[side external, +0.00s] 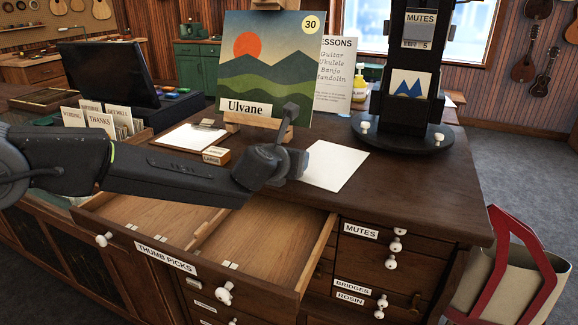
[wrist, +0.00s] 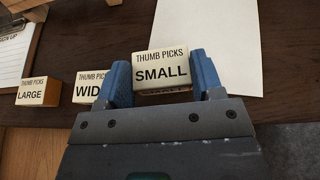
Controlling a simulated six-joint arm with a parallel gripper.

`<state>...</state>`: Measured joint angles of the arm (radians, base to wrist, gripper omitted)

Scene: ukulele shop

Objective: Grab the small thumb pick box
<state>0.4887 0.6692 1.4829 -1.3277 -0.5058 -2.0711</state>
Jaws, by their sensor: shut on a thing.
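The small thumb pick box (wrist: 161,69), cream with the label "THUMB PICKS SMALL", sits between the blue fingertips of my gripper (wrist: 163,82) in the wrist view. The gripper is shut on its two sides. In the side view my gripper (side external: 276,158) is over the counter's front part, above the open drawer's back edge, and hides the small box. A "WIDE" box (wrist: 88,88) is just left of the left finger, partly covered by it. A "LARGE" box (wrist: 37,91) lies further left; it also shows in the side view (side external: 216,156). I cannot tell whether the small box touches the counter.
The "THUMB PICKS" drawer (side external: 166,257) stands open below my arm. A clipboard (side external: 189,137), a white sheet (side external: 336,165), the Ulvane picture (side external: 262,78) on its stand and a black mutes display (side external: 408,105) are on the counter. The counter's right front is clear.

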